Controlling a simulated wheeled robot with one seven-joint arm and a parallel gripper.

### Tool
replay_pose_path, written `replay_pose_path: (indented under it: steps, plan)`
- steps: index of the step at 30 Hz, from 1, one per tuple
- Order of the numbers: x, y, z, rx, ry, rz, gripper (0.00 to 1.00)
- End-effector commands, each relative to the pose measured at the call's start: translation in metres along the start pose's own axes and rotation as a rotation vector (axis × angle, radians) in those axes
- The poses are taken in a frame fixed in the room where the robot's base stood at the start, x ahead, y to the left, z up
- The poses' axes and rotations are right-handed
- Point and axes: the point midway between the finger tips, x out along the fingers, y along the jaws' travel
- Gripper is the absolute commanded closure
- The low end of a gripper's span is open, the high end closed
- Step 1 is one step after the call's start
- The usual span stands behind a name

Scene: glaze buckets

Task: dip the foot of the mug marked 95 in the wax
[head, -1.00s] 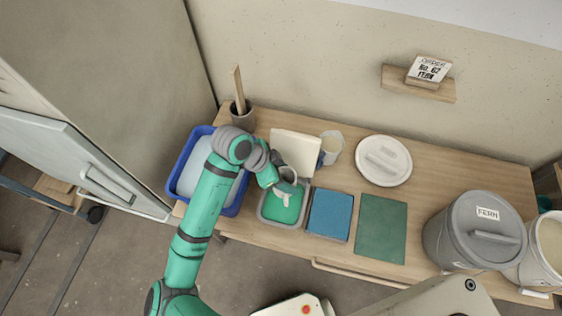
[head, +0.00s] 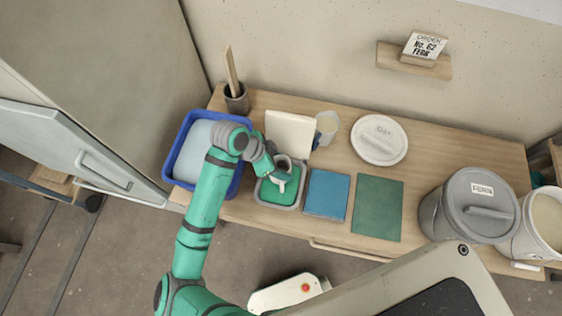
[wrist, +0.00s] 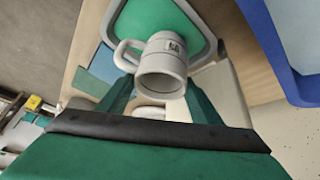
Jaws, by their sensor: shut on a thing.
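A pale grey mug (wrist: 165,62) with a small dark mark on its side is held between the fingers of my gripper (wrist: 160,98). The mark is too small to read. Its handle points left and its open mouth faces the wrist camera. In the head view the mug (head: 283,170) is over the grey tray of green material (head: 268,196), which may be the wax. The tray also shows behind the mug in the wrist view (wrist: 205,48). I cannot tell whether the mug's foot touches the green surface.
A blue tub (head: 236,192) stands left of the tray. A lidded FERN bucket (head: 440,218) is far right.

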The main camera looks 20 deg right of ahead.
Motion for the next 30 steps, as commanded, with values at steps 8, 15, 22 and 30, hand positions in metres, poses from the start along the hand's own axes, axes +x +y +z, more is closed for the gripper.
replay_pose_path:
  steps: [8, 15, 22, 30]
  plan:
    - [0.001, 0.0, 0.0, 0.0, 0.0, -0.001, 0.95]
    - [0.003, -0.001, 0.002, -0.001, 0.0, 0.0, 0.95]
    - [0.009, -0.001, 0.005, -0.001, -0.001, 0.0, 0.95]
    - [0.014, -0.002, 0.008, 0.0, 0.0, -0.001, 0.95]
